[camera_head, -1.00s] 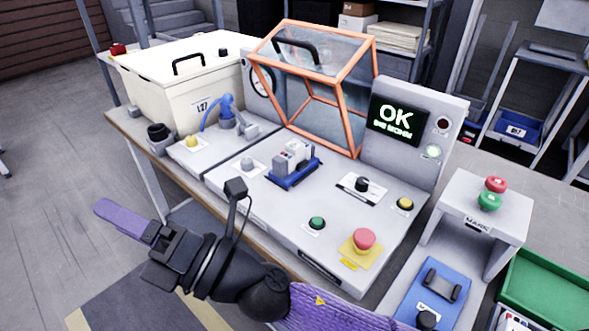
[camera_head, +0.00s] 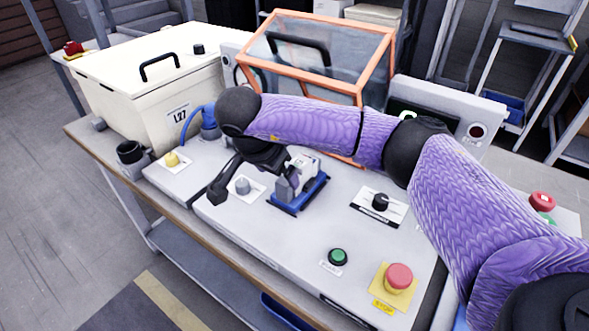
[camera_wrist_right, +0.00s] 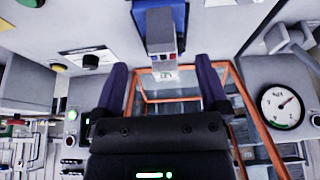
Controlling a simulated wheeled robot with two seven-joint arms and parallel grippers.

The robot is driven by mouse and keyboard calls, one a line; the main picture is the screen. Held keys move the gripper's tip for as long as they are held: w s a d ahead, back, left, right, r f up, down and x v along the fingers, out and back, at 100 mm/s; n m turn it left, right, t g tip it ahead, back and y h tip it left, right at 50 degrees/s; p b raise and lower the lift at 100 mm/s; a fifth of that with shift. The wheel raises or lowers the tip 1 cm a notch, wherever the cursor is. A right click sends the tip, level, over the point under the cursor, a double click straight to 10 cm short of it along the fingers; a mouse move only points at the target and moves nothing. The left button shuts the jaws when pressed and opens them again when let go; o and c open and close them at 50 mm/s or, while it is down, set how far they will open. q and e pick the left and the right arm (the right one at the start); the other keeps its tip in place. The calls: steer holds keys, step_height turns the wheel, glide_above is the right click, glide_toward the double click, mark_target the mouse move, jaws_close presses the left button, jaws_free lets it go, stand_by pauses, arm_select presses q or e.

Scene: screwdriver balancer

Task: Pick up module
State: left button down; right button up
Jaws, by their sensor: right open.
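The module (camera_head: 292,182) is a small grey block standing in a blue holder (camera_head: 315,194) on the grey bench panel. Contact is not visible. My left gripper is not in view.
An orange-framed clear guard (camera_head: 315,55) stands open behind the module. A white lidded box (camera_head: 140,85) is at the left. A black knob (camera_head: 380,201), green button (camera_head: 338,257) and red stop button (camera_head: 398,277) are to the right. My right arm partly covers the display.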

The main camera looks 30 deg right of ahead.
mark_target(299, 163)
steer(key=d, duration=0.1)
steer(key=w+d, duration=0.1)
steer(key=d, duration=0.1)
steer(key=w+d+b, duration=0.1)
steer(key=d, duration=0.1)
steer(key=shift+w+d+f, duration=0.1)
steer(key=shift+d+f, duration=0.05)
steer(key=shift+w+d+f, duration=0.1)
steer(key=shift+d, duration=0.1)
steer(key=b+x, duration=0.2)
steer(key=x, duration=0.2)
steer(key=shift+f, duration=0.3)
steer(key=shift+d+f, duration=0.15)
steer(key=shift+c, duration=0.4)
steer(key=c, duration=1)
jaws_close()
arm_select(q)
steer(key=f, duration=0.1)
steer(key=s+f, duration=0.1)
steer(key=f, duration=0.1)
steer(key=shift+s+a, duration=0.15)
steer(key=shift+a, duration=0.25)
